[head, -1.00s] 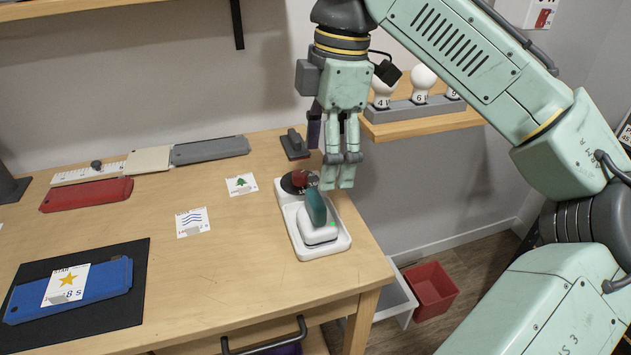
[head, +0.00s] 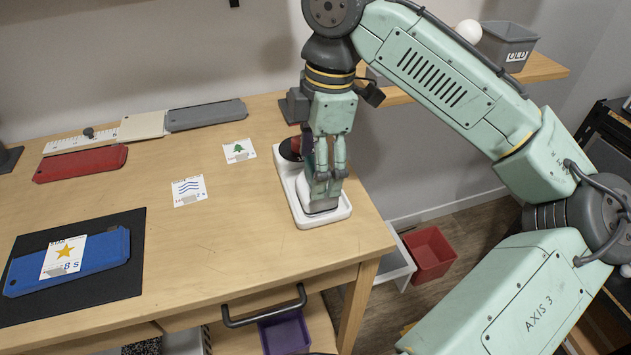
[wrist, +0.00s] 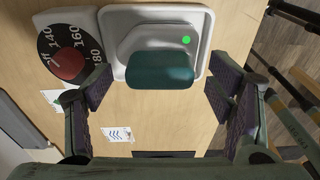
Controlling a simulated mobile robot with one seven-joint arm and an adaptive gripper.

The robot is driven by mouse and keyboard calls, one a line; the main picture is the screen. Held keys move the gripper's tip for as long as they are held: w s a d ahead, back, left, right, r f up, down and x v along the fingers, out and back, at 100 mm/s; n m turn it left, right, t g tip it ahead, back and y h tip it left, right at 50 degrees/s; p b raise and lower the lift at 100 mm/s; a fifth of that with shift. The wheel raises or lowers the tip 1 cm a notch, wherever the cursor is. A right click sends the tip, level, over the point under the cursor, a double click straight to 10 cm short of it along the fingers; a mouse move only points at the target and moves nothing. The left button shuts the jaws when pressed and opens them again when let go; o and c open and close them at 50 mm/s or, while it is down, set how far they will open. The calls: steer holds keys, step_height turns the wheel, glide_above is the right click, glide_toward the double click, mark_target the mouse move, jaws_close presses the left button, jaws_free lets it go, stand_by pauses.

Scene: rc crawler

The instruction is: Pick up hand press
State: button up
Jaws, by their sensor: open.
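The hand press has a white body with a green light and a rounded teal handle; its handle (wrist: 160,70) shows in the wrist view. It sits on a white tray-like base (head: 337,217) near the table's right edge. In the head view, my gripper hides most of the press, and a bit of its white body (head: 320,207) shows below the fingers. My gripper (head: 325,188) is over the press, pointing down. In the wrist view the open fingers (wrist: 160,88) stand on the left and right of the handle, with gaps on both sides.
A dial (wrist: 68,55) with a red knob is on the base beside the press. Picture cards, a red plate (head: 80,163) and a blue plate (head: 75,262) on a black mat lie to the left. A red bin (head: 430,254) stands on the floor at right.

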steer(key=shift+f, duration=0.5)
steer(key=c, duration=1.2)
